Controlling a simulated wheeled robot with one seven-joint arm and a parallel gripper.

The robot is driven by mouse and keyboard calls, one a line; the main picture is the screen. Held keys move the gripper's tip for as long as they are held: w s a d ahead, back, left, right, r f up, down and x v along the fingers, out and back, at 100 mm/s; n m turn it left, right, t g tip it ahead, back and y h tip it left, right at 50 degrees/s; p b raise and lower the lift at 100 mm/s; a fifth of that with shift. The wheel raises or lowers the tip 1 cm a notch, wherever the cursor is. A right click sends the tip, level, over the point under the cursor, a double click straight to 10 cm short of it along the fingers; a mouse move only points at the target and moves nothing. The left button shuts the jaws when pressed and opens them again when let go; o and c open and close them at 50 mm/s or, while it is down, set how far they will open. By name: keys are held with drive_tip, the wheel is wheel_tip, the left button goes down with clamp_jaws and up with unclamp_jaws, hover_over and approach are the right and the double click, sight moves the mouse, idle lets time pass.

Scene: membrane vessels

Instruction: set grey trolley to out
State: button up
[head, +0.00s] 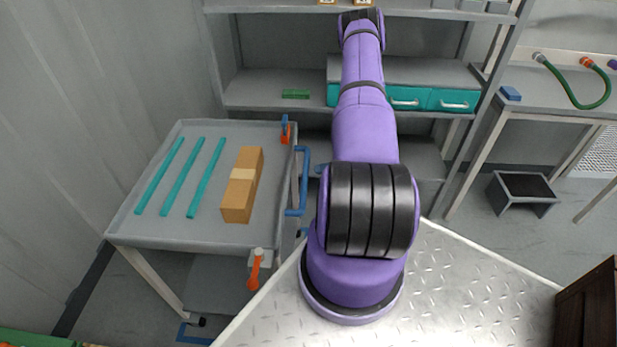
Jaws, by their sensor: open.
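The grey trolley (205,229) stands at the left, beside the metal shelf unit and against the ribbed wall. Its raised-edge top holds teal bars (180,177) and a cardboard box (242,186). A blue handle (303,181) is on its right side, facing my base. An orange lever (255,269) hangs at its near right corner; another orange piece with a blue top (286,129) is at the far right corner. A dark castor shows below. My purple arm reaches up the middle of the picture; its gripper is not visible.
The shelf unit (270,88) behind holds teal drawers (405,99) and a green block (295,94). At the right are a bench with a green hose (597,102) and a step stool (522,192). A dark brown cabinet (588,308) stands lower right. Floor shows between shelf and stool.

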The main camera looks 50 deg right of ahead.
drive_tip(key=shift+v, duration=1.5)
